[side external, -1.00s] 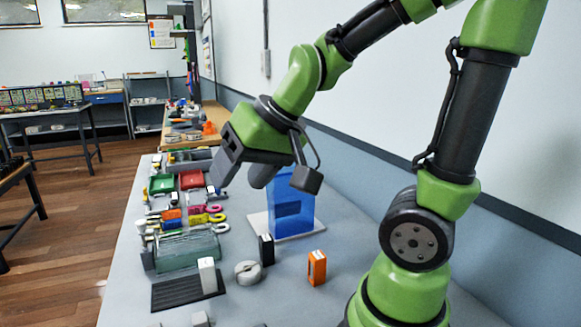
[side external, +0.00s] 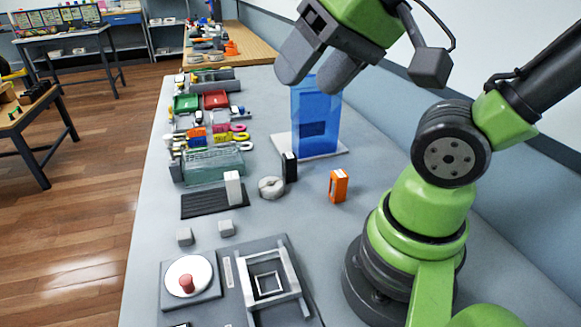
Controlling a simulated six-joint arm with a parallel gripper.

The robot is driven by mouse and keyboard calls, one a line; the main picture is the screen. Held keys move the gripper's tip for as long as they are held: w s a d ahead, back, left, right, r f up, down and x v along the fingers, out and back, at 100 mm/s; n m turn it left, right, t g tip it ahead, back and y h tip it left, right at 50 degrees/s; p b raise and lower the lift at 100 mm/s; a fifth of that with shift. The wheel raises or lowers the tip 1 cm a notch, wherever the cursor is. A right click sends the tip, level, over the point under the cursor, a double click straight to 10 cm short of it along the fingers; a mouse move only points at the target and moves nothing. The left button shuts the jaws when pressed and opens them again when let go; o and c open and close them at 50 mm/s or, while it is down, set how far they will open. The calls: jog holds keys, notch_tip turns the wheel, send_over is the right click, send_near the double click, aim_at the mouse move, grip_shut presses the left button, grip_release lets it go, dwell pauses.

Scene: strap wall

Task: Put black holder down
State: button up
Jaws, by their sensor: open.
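The black holder (side external: 290,167) is a small upright black block with a light top. It stands on the grey table, in front of the blue panel and just right of a round grey roll. My gripper (side external: 318,82) is open and empty, with its two grey fingers pointing down. It is high above the table, near the top of the blue panel (side external: 317,108) and well above the black holder, not touching it.
An orange block (side external: 338,186) stands right of the grey roll (side external: 271,187). A white block (side external: 233,187) stands on a black ribbed mat (side external: 205,204). A clear bin (side external: 212,165) and coloured trays lie left. A grey frame fixture (side external: 268,283) is in front.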

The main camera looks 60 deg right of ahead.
jog(key=w+d+f+m+g+h, duration=0.1)
jog(key=w+d+f+m+g, duration=0.1)
jog(key=w+d+m, duration=0.4)
jog(key=m+g, duration=0.5)
jog(key=m, duration=1)
send_over(289, 168)
jog(key=d, duration=0.1)
jog(key=shift+h, duration=0.4)
notch_tip(289, 168, down, 18)
jog(key=shift+w+d+r, duration=0.1)
jog(key=shift+w+r, duration=0.05)
jog(key=shift+m, duration=0.4)
notch_tip(289, 168, down, 5)
jog(key=shift+d+r, duration=0.1)
jog(key=shift+r, duration=0.1)
jog(key=shift+w+f, duration=0.15)
jog(key=shift+f, duration=2.8)
jog(key=c, duration=1.1)
notch_tip(289, 168, up, 8)
jog(key=shift+d+r, duration=0.1)
jog(key=shift+r, duration=0.05)
jog(key=shift+c, duration=0.2)
jog(key=s+a+r, duration=0.2)
jog(key=s+a, duration=0.1)
jog(key=a, duration=1.1)
notch_tip(289, 168, down, 5)
jog(key=shift+a+f, duration=0.15)
jog(key=shift+f, duration=2.35)
